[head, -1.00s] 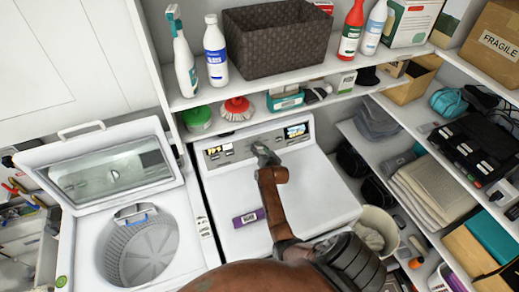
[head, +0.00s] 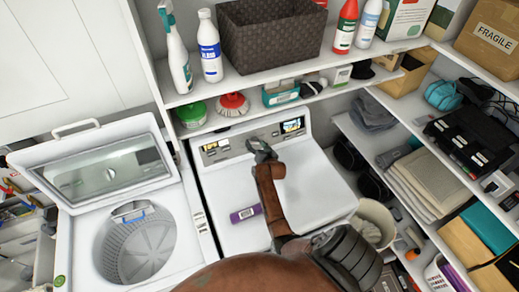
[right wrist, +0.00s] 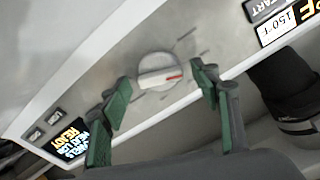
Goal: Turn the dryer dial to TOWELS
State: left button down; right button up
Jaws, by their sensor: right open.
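The white dryer (head: 315,180) stands in the middle of the head view, with its grey control panel along the back edge. Its dial (right wrist: 158,72) is a round silver-white knob with a red mark at the right end of its grip bar in the right wrist view. The labels around it are too blurred to read. My right gripper (right wrist: 162,82) is open, with one green-padded finger on each side of the dial. I cannot tell whether either finger touches it. In the head view, the right gripper (head: 259,145) is at the panel and hides the dial. My left gripper is out of view.
An open top-loading washer (head: 137,245) stands left of the dryer. A purple labelled item (head: 246,213) lies on the dryer top. A shelf with bottles and a dark basket (head: 268,38) hangs above the panel. Packed shelves and a bin (head: 372,222) are at right.

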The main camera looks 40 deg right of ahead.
jog(key=v, duration=1.1)
jog(key=shift+s+a, duration=0.15)
jog(key=shift+s, duration=0.05)
jog(key=shift+r, duration=0.1)
